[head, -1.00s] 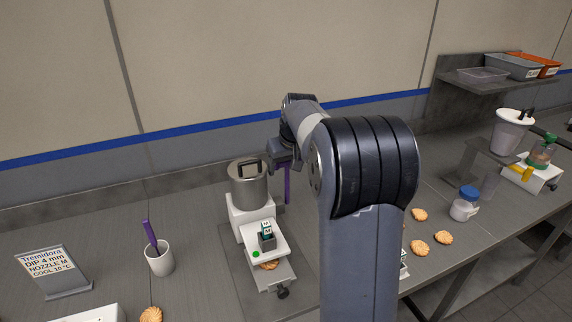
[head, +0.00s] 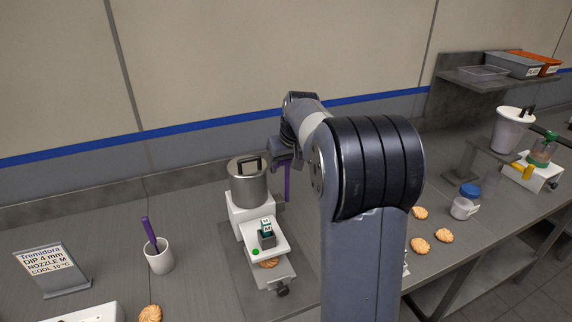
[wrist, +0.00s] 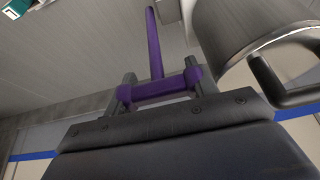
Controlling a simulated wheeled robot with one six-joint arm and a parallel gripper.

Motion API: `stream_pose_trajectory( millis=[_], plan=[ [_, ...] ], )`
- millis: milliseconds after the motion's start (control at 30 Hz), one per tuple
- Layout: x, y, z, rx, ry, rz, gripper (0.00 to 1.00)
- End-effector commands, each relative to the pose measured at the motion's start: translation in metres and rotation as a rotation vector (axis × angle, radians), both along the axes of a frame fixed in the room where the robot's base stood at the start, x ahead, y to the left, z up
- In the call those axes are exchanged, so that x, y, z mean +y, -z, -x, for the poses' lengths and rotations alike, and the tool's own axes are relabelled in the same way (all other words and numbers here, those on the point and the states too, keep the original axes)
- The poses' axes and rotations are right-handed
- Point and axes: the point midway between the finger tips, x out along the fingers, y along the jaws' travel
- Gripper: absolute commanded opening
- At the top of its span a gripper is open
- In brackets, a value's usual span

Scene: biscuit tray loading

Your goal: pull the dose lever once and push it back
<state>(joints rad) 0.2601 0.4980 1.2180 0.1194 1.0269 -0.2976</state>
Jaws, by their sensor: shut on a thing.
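The purple dose lever (head: 287,184) stands beside the metal hopper (head: 249,190) of the white dosing machine (head: 243,213). My gripper (wrist: 158,92) is shut on the lever's purple crossbar in the wrist view; the lever's rod (wrist: 154,45) runs away from the fingers. In the head view my gripper (head: 285,162) is at the lever's upper end, right of the hopper, partly hidden by my arm. The lever's lower end is not clear. The hopper with a dark handle is close to the right of my gripper in the wrist view (wrist: 240,30).
A biscuit (head: 269,263) lies under the machine's front. A cup (head: 159,258) with a purple-handled tool and a sign (head: 52,269) stand left. Several biscuits (head: 420,245) and a blue-lidded jar (head: 466,205) lie right of my arm, which hides part of the table.

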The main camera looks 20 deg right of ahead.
Motion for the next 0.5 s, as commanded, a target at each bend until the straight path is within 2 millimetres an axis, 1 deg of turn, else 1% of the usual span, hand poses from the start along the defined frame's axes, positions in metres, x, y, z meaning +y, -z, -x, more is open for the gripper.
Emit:
stream_pose_trajectory(
  millis=[33,500],
  plan=[
    [0.000,0.003,0.002,-0.014,0.001,0.001,0.13],
    [0.000,0.011,0.025,-0.226,0.002,0.002,0.13]
  ],
)
